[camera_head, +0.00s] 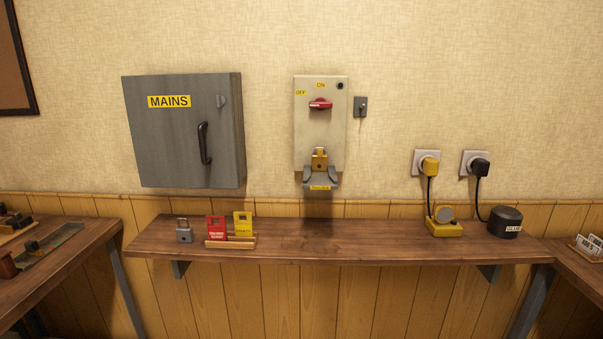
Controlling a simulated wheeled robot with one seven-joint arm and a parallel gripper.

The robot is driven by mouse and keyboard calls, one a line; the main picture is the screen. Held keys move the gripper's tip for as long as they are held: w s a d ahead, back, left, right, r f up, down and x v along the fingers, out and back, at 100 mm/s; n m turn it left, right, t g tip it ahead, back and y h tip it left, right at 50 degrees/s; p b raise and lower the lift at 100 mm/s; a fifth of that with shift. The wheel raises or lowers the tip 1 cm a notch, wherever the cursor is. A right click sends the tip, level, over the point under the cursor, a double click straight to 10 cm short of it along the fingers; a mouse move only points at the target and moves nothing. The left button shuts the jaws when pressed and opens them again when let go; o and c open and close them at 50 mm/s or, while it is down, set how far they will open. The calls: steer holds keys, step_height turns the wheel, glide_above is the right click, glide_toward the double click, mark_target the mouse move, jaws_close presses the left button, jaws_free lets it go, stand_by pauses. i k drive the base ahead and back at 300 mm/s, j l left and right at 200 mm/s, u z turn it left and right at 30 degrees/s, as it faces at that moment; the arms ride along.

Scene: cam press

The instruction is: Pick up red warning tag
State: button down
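The red warning tag (216,228) stands upright in a small wooden holder (230,244) on the left part of the wooden shelf. It has a slot near its top and small pale print that I cannot read. A yellow tag (243,223) stands beside it on the right in the same holder. A grey padlock (184,231) sits on the shelf just left of the red tag. My gripper is not in view.
The wooden shelf (330,245) is clear in its middle. A yellow device (444,225) and a black round one (506,222) stand at its right. Above are a grey MAINS box (165,140) and a switch box (312,125) with a brass padlock (320,161).

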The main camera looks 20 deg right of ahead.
mark_target(216, 232)
steer(key=i+j+z, duration=0.2)
steer(key=i+j, duration=0.2)
steer(key=i+j+z, duration=0.15)
steer(key=i+j, duration=0.2)
steer(key=j, duration=0.2)
steer(key=i+j+z, duration=0.2)
steer(key=i+j, duration=0.15)
steer(key=j, duration=0.15)
